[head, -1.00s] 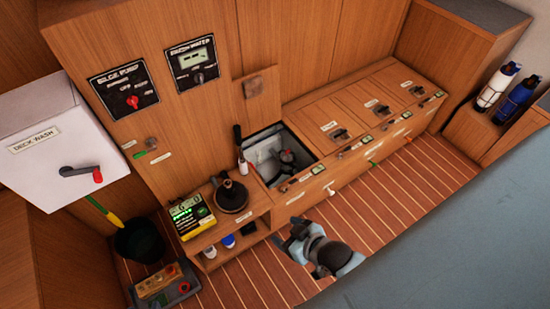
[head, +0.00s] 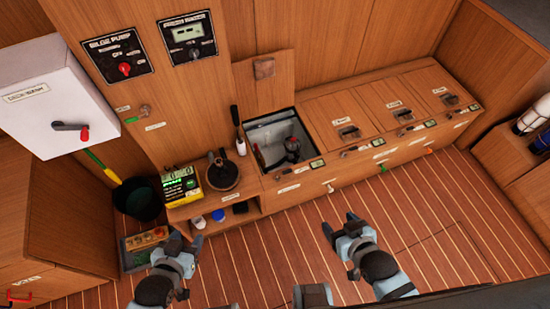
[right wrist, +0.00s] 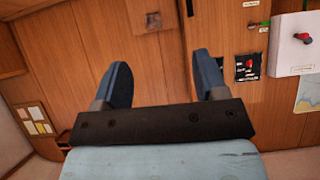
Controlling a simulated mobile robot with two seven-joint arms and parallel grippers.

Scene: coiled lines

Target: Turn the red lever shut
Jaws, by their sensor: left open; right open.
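A white box labelled DECK WASH (head: 45,95) is on the left in the head view. Its dark lever with a red end (head: 72,127) lies roughly level across its front. The red-ended lever also shows in the right wrist view (right wrist: 303,38). A red handle (head: 18,297) is at the lower left corner, partly cut off. My left gripper (head: 183,242) is open and empty, in front of the low shelf, well apart from the box. My right gripper (head: 340,226) is open and empty over the floor; its two fingers (right wrist: 163,78) show spread in the wrist view.
A bilge pump panel (head: 121,55) with a red knob is on the wall. An open locker (head: 272,130) holds a dark fitting. A meter (head: 181,186) and a dark round item (head: 222,175) stand on the shelf. A bucket (head: 140,199) and tray (head: 130,258) are on the floor.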

